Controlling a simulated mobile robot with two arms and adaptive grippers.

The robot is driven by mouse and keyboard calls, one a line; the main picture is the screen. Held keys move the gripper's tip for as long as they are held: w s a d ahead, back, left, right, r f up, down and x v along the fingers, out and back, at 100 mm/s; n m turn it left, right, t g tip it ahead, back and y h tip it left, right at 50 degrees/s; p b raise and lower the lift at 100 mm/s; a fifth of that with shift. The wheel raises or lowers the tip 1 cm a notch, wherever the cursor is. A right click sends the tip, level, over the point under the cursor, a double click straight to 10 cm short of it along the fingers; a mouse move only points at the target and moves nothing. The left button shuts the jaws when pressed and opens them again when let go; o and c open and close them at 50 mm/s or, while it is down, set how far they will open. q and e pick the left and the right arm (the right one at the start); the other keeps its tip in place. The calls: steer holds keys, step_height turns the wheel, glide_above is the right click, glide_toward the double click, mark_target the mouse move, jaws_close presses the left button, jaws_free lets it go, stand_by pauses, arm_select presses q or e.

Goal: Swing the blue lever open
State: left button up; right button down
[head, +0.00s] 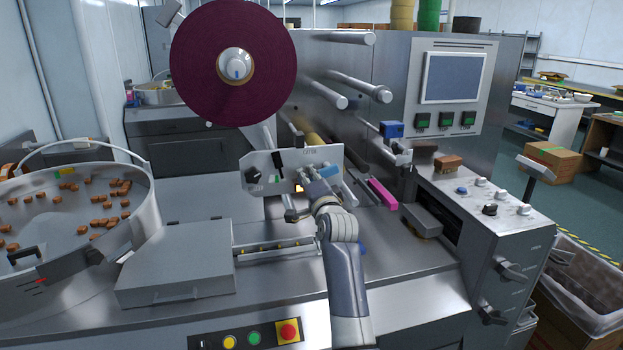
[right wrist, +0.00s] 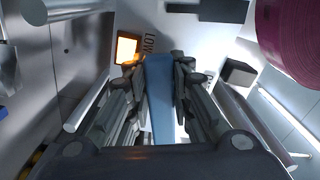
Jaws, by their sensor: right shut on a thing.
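The blue lever (right wrist: 160,100) stands between the two fingers of my right gripper (right wrist: 160,85) in the right wrist view. The fingers are shut on it, one on each side. In the head view the lever's light blue end (head: 329,171) shows just beyond my right gripper (head: 318,180), in front of the pale panel (head: 262,160) of the wrapping machine. My right arm comes up from below and covers part of the lever's surroundings. An orange lit square (right wrist: 127,48) is on the panel beside the lever, next to dark lettering that starts "LOW". My left gripper is not in view.
A large maroon film roll (head: 205,50) hangs above the panel. A round feeder bowl (head: 140,190) with several brown pieces stands at left. A magenta bar (head: 382,194) and a control console (head: 490,205) are to the right. Horizontal rollers (head: 325,92) stick out above.

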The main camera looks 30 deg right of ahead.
steer(key=m+p, duration=0.1)
steer(key=r+m+p, duration=0.1)
steer(key=shift+a+r+m, duration=0.15)
steer(key=shift+r+m, duration=0.1)
steer(key=shift+m, duration=0.15)
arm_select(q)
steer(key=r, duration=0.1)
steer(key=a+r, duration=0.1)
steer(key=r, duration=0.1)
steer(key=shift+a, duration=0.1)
arm_select(e)
steer(key=shift+r+m, duration=0.15)
steer(key=shift+m, duration=0.25)
arm_select(q)
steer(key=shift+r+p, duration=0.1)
steer(key=shift+p, duration=0.2)
arm_select(e)
steer(key=c, duration=1.4)
jaws_free()
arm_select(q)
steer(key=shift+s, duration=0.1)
